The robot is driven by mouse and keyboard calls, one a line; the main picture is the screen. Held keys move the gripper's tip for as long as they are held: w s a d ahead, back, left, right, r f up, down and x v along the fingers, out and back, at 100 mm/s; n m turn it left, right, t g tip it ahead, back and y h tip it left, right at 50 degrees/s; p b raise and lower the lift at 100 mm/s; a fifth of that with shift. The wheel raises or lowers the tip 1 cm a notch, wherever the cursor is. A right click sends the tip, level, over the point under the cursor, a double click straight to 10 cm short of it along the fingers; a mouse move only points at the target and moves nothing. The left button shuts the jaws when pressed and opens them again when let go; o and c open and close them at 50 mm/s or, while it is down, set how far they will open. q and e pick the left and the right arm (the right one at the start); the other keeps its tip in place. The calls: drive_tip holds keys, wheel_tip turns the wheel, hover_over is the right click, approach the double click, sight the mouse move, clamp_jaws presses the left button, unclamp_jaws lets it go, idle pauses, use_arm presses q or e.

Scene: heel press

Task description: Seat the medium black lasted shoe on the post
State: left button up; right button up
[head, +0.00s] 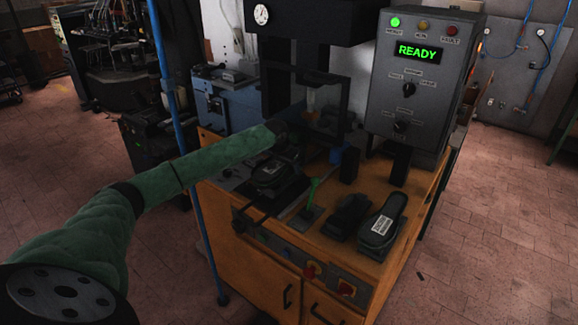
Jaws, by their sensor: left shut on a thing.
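My left arm comes in from the left in a green sleeve. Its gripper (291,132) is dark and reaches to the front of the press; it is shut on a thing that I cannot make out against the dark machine. A black shoe-like form (272,171) lies on a dark stand below the gripper. Two more black shoe forms lie on the bench at the right: a smaller one (348,212) and a larger one with a white label (382,224). I cannot tell which is the medium one. The post is not clearly visible. My right gripper is not in view.
The dark press (305,25) with a gauge stands over the orange bench (265,262). A grey control box (428,85) reads READY with a green lamp. A green lever (312,192) stands upright on the bench. A blue pole (185,150) rises left of the bench.

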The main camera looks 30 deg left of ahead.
use_arm(q)
drive_tip(key=shift+f, duration=0.2)
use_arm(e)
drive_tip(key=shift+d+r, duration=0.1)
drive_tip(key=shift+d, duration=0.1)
use_arm(q)
drive_tip(key=o, duration=1.3)
drive_tip(key=shift+c, duration=0.2)
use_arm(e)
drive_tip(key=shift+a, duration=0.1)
use_arm(q)
drive_tip(key=shift+f, duration=0.1)
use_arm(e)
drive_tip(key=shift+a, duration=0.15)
